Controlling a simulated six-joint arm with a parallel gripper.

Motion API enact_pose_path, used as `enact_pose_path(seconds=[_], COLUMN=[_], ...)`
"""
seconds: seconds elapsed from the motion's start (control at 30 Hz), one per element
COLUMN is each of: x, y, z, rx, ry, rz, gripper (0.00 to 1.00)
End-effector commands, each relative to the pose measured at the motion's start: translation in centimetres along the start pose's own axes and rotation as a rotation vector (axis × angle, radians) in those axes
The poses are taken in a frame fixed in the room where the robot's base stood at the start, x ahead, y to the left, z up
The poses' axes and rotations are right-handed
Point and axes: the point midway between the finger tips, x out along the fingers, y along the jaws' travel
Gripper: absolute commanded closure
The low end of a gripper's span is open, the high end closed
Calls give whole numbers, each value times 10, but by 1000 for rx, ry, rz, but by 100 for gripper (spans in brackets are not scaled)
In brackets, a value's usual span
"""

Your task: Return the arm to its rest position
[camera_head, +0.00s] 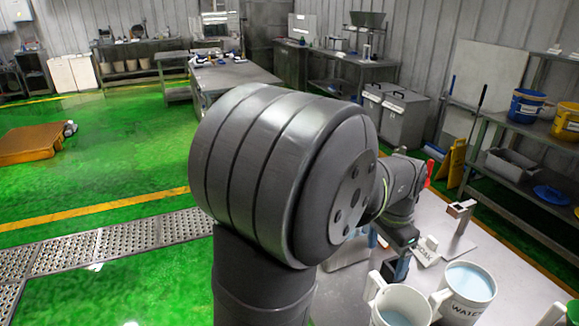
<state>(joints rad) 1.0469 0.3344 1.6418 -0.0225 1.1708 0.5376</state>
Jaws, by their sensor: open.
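My grey arm fills the middle of the view, and its large rounded joint hides much of the worktable behind it. The end of my arm reaches over the pale worktable (505,268). My gripper (396,266) shows small and dark there, partly hidden, and it is open. I see nothing held in it. It is just behind a white mug of pale blue liquid (402,308). A second white mug (468,290), with lettering and pale blue liquid, stands to the right of the first.
A small white lettered sign (427,251) and a metal stand (461,220) are on the worktable near the gripper. A shelf (515,165) with blue and yellow buckets stands at right. An orange platform (30,145) lies on the open green floor at left.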

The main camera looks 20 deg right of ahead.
Motion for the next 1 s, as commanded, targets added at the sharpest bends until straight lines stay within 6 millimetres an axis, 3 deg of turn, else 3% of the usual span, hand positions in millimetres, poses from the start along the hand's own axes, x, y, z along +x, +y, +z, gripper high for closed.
enact_pose_path(seconds=[0.57, 0.8, 1.0], x=[112, 81, 74], y=[1, 0, 1], z=[1, 0, 0], rx=[0, 0, 0], ry=[-4, 2, -1], rz=[3, -1, 0], gripper=[18, 18, 18])
